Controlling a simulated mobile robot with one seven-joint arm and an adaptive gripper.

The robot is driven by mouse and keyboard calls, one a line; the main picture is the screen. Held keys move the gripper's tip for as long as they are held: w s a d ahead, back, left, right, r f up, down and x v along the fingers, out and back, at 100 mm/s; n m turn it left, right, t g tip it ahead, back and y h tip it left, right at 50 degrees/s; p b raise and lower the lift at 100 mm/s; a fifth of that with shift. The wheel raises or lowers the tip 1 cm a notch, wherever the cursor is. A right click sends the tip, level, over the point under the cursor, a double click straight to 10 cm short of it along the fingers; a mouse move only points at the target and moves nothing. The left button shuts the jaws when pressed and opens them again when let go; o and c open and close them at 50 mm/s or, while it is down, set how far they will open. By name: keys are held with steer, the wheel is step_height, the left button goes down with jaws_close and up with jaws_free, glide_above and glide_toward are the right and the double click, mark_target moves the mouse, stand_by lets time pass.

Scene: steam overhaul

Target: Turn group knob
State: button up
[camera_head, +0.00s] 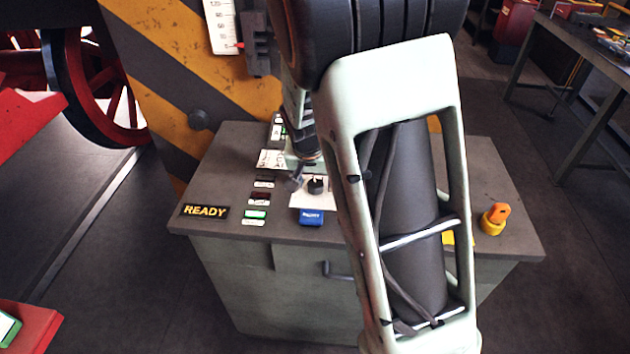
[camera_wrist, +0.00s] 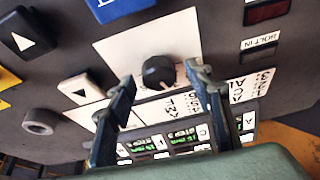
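The group knob is a round black knob with a pale pointer line on a white plate. It is on the console top left of my arm in the head view (camera_head: 316,186) and near the middle of the wrist view (camera_wrist: 159,72). My gripper (camera_wrist: 160,79) is open and empty, with its two fingers spread apart. In the wrist view the knob shows between and just beyond the fingertips. In the head view the gripper (camera_head: 297,178) is close beside the knob, partly hidden by my arm. I cannot tell whether the fingers touch the knob.
The grey console (camera_head: 240,150) carries a READY sign (camera_head: 205,211), a blue block (camera_head: 311,217) and an orange-yellow switch (camera_head: 495,218). Arrow buttons (camera_wrist: 80,89) and lit green displays (camera_wrist: 183,137) flank the knob plate. A striped column (camera_head: 165,60) stands behind the console.

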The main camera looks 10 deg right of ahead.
steer(key=shift+r, duration=0.1)
steer(key=v, duration=1.2)
